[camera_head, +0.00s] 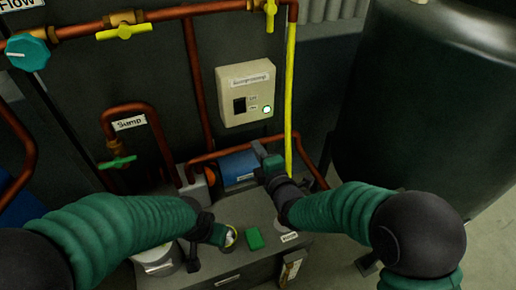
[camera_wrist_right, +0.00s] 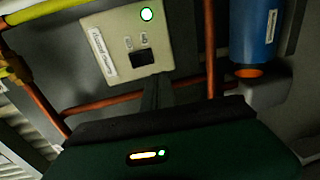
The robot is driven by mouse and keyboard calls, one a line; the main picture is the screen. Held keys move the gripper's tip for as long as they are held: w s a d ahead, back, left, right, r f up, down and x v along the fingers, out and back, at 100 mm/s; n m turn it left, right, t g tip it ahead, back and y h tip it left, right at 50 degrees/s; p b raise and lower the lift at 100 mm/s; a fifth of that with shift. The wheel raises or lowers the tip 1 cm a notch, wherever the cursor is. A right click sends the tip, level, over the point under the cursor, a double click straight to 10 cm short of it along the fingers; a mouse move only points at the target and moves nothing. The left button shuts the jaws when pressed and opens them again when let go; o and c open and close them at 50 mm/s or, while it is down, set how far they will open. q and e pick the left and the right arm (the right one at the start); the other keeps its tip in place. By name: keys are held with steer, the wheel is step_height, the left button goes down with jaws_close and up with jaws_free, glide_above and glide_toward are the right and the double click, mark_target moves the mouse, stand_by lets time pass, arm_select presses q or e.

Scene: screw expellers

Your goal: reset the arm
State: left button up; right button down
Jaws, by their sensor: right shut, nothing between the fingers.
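My right arm comes in from the right in the head view. Its gripper (camera_head: 259,149) is shut and empty, in front of the blue motor and below the beige switch box (camera_head: 246,92). In the right wrist view the shut fingers (camera_wrist_right: 157,92) point toward the box (camera_wrist_right: 138,45), with a visible gap to the side of its black switch hidden by nothing. My left gripper (camera_head: 193,262) hangs low over the grey tank top, dark and partly hidden by its own wrist, so its fingers are unclear.
The box has a black rocker switch (camera_head: 239,105) and a lit green lamp (camera_head: 267,109). Copper pipes, a yellow pipe (camera_head: 290,90) and a blue motor (camera_head: 238,169) surround the right gripper. A green block (camera_head: 254,239) lies on the tank top. A large dark tank (camera_head: 440,100) stands right.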

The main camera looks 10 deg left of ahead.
steer(key=shift+w+d+f, duration=0.1)
steer(key=shift+d+f, duration=0.05)
steer(key=shift+d, duration=0.1)
steer(key=shift+a, duration=0.1)
